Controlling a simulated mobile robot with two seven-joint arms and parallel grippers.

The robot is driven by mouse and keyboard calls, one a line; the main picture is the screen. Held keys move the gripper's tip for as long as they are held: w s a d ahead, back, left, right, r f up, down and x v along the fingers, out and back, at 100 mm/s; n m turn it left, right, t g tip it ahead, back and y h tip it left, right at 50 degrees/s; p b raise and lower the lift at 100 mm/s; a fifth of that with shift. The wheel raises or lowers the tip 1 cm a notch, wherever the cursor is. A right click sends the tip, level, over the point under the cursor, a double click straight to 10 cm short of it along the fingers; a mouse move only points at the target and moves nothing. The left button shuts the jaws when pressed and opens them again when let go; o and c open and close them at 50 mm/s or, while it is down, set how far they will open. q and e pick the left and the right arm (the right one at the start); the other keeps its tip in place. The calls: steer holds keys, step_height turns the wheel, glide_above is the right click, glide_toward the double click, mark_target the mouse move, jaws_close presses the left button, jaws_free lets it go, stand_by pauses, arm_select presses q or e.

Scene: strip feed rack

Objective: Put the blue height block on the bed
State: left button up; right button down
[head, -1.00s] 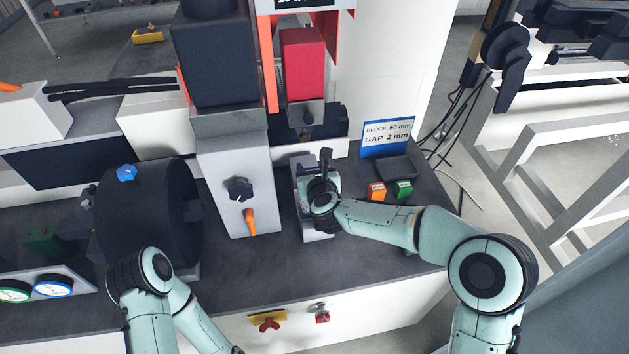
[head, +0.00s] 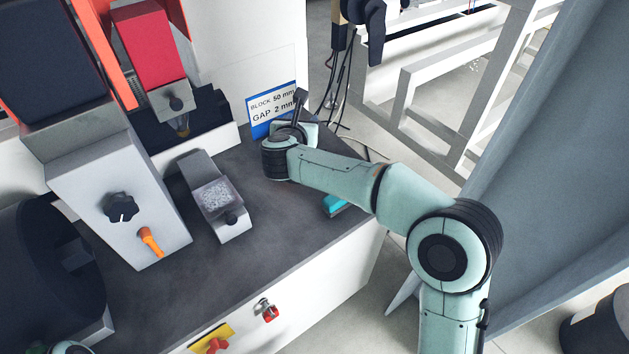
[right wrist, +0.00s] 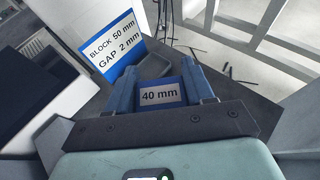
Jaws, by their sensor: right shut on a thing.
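My right gripper (head: 290,130) is low over the bench beside the sign in the head view, its fingertips hidden by the wrist. In the right wrist view, my right gripper (right wrist: 162,78) is shut on a blue block (right wrist: 160,84) with a white "40 mm" label. The bed (head: 218,196), a pale speckled pad on a small grey stand, is left of the right gripper and bare. A turquoise block (head: 336,205) shows partly from under my right forearm; its label cannot be seen. My left gripper is out of view.
The sign (head: 273,108) reads "BLOCK 50 mm, GAP 2 mm". A dark tray (right wrist: 188,55) lies just beyond my right gripper. A white housing with a black knob (head: 120,207) and orange lever stands left of the bed. The bench top below the bed is clear.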

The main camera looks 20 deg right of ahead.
steer(key=f+b, duration=0.1)
steer(key=f, duration=0.9)
steer(key=f+b, duration=0.1)
steer(key=f, duration=0.4)
steer(key=shift+s+d+b, duration=0.1)
steer(key=shift+d+b, duration=0.2)
steer(key=shift+d, duration=0.05)
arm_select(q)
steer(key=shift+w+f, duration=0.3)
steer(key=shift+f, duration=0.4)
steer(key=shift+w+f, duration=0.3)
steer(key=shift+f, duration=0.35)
arm_select(e)
steer(key=shift+f, duration=2.35)
arm_select(q)
steer(key=shift+b, duration=0.35)
arm_select(e)
steer(key=shift+f, duration=0.15)
steer(key=c, duration=0.8)
jaws_free()
steer(key=shift+f, duration=0.15)
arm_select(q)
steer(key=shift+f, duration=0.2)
arm_select(e)
steer(key=shift+o, duration=0.5)
